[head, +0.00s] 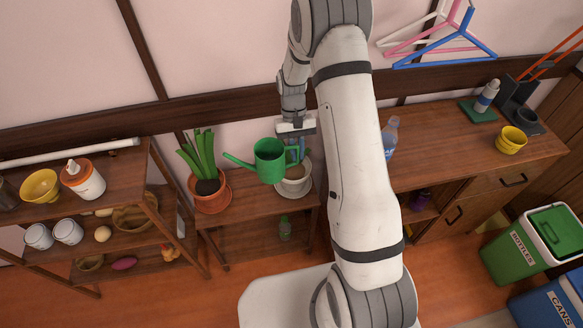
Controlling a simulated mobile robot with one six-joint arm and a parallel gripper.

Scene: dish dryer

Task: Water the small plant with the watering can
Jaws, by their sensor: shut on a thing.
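My gripper (297,135) is shut on the green watering can (269,160). It grips the can at its right side, near the handle. The can hangs above a low wooden table, roughly upright, with its spout pointing left. A plant with tall green leaves (198,152) stands in a terracotta pot (212,200) to the left of the can. The spout tip is apart from it, a little to the right of the leaves. A pale pot (298,188) on a saucer is below and behind the can, partly hidden; what it holds is unclear.
A shelf (150,200) with a yellow bowl (40,186), an orange-white jar (83,180) and white cups stands left. A cabinet (470,150) to the right bears a clear bottle (390,135) and a yellow pot (511,141). Recycling bins (535,245) stand at right.

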